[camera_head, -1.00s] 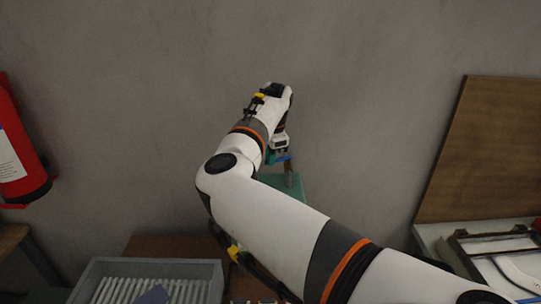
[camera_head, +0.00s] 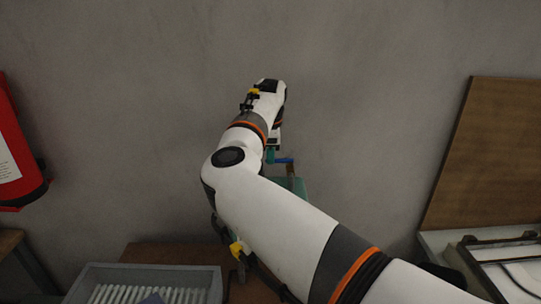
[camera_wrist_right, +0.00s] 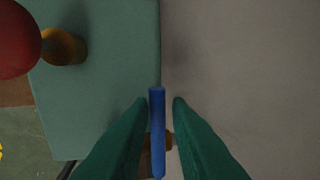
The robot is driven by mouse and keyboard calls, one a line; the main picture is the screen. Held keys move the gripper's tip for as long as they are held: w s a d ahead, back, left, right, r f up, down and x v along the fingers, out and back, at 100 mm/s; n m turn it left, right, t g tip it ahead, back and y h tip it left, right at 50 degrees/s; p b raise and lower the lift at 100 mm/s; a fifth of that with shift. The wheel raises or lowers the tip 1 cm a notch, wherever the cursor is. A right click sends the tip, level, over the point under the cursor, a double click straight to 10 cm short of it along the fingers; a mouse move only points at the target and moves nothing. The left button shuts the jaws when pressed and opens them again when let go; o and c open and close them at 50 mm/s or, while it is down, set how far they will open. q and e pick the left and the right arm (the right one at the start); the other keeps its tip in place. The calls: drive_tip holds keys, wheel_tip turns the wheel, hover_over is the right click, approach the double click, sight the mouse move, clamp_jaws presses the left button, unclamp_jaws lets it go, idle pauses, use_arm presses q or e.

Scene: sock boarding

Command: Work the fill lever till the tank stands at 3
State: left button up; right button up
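A blue lever bar (camera_wrist_right: 157,135) lies between the two green fingers of my right gripper (camera_wrist_right: 160,104) in the right wrist view. The fingers stand apart, with a narrow gap on the bar's right; I cannot tell if the left finger touches it. In the head view the blue bar (camera_head: 284,160) shows beside my right gripper (camera_head: 270,155), at a brown post (camera_head: 290,171) over a green housing (camera_head: 299,186). The housing's flat face (camera_wrist_right: 105,90) fills the left of the wrist view. My arm hides much of it. No level reading is visible. My left gripper is out of view.
A red ball (camera_wrist_right: 16,40) and a brass stem (camera_wrist_right: 62,46) stand out near the housing's face.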

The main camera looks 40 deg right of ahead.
drive_tip(key=shift+o, duration=1.3)
drive_tip(key=shift+r, duration=0.1)
drive_tip(key=shift+r+b, duration=0.35)
wheel_tip(320, 180, up, 11)
drive_tip(key=s+a+b, duration=0.1)
drive_tip(key=b, duration=0.2)
drive_tip(key=shift+s+a, duration=0.25)
drive_tip(key=shift+s, duration=0.15)
